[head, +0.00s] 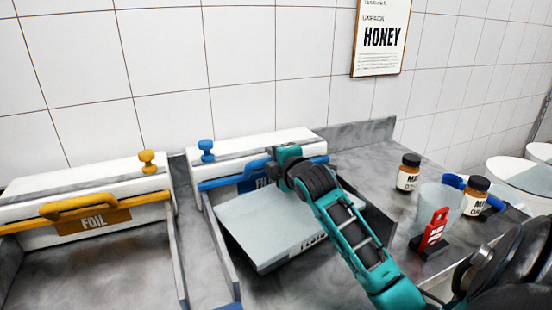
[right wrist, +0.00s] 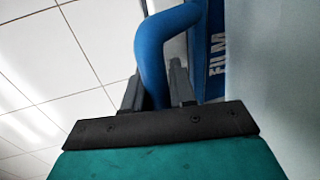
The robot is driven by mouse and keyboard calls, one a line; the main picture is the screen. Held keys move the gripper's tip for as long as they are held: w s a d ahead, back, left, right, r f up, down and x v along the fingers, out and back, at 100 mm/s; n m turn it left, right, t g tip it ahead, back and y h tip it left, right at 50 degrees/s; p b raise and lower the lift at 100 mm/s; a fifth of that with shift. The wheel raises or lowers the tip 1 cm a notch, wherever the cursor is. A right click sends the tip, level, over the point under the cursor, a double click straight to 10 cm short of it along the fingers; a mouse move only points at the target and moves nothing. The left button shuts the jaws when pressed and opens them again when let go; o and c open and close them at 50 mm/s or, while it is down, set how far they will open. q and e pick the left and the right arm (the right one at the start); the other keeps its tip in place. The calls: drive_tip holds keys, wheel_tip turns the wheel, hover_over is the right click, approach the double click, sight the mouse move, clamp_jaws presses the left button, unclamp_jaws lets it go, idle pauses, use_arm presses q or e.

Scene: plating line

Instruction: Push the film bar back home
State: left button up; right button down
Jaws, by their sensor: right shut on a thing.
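The blue film bar (head: 320,160) runs along the front of the white film dispenser (head: 265,145), with a blue handle (head: 250,168) and a partly hidden FILM label. My right gripper (head: 283,166) is at the right part of this handle. In the right wrist view, the fingers of the right gripper (right wrist: 158,92) are shut on the blue handle (right wrist: 152,55), one on each side; the FILM lettering on the bar (right wrist: 217,55) shows beside it. The arm hides part of the bar in the head view. My left gripper is not in view.
A pale flat slab (head: 265,222) lies in front of the film dispenser, under my right arm. The yellow-handled foil dispenser (head: 65,225) stands left. Two brown jars (head: 408,172), a clear container (head: 432,205) and a red tag on a dark stand (head: 435,228) are right.

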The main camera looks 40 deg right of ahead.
drive_tip(key=c, duration=1.4)
unclamp_jaws()
drive_tip(key=shift+r, duration=0.15)
drive_tip(key=o, duration=0.4)
drive_tip(key=shift+w, duration=0.25)
drive_tip(key=shift+s, duration=0.15)
drive_tip(key=v, duration=1.2)
drive_tip(key=shift+s, duration=0.35)
